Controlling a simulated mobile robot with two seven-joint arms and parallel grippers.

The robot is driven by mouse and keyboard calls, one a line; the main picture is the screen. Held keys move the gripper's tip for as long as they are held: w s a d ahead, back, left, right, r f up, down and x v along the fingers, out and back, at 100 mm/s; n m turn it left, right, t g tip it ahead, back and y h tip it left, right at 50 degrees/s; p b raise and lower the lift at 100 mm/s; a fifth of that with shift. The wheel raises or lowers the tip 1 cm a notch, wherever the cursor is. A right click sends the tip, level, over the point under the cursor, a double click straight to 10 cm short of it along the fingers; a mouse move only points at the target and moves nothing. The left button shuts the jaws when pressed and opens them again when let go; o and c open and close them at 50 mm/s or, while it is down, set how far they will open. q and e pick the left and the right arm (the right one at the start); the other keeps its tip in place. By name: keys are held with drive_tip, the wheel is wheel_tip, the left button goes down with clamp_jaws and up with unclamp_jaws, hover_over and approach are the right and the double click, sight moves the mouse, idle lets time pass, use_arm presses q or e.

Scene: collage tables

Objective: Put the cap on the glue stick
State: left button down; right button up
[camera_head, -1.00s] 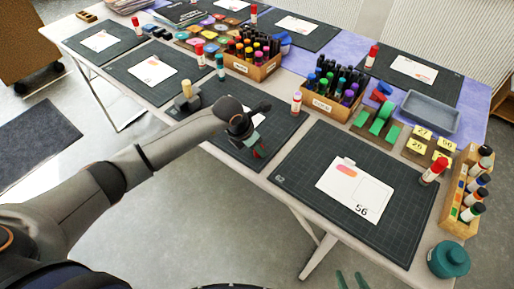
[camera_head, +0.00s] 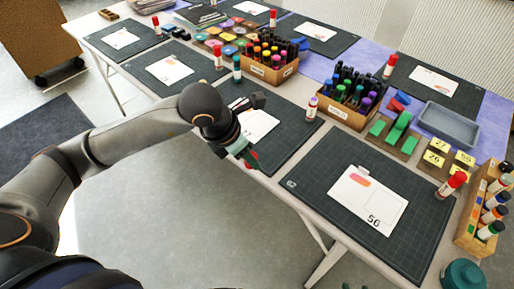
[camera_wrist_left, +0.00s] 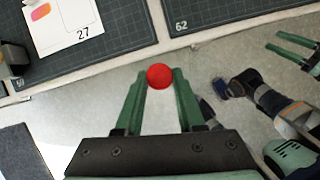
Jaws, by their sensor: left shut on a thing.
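My left gripper (camera_wrist_left: 159,82) is shut on a round red cap (camera_wrist_left: 159,76), held between the green fingertips.
Mats with white cards (camera_head: 368,197) cover the table. Boxes of markers (camera_head: 347,97) stand behind the glue stick. Other glue sticks have red caps (camera_head: 458,180). Open floor lies before the table.

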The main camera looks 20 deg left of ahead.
use_arm(q)
drive_tip(key=shift+s+a+r, duration=0.1)
drive_tip(key=shift+s+r, duration=0.1)
drive_tip(key=shift+s, duration=0.25)
drive_tip(key=shift+s+r, duration=0.2)
drive_tip(key=shift+s, duration=0.25)
drive_tip(key=m+g, duration=0.3)
drive_tip(key=m, duration=0.7)
drive_tip(key=s+a+r+m+g+y, duration=0.1)
drive_tip(key=m+g, duration=0.1)
drive_tip(key=m, duration=0.8)
drive_tip(key=s+a+r+m+g+y, duration=0.1)
drive_tip(key=m+g, duration=0.2)
drive_tip(key=m, duration=0.6)
drive_tip(key=shift+a+r+m+g, duration=0.2)
drive_tip(key=shift+m+g, duration=0.1)
drive_tip(key=shift+m, duration=0.1)
drive_tip(key=shift+d, duration=0.1)
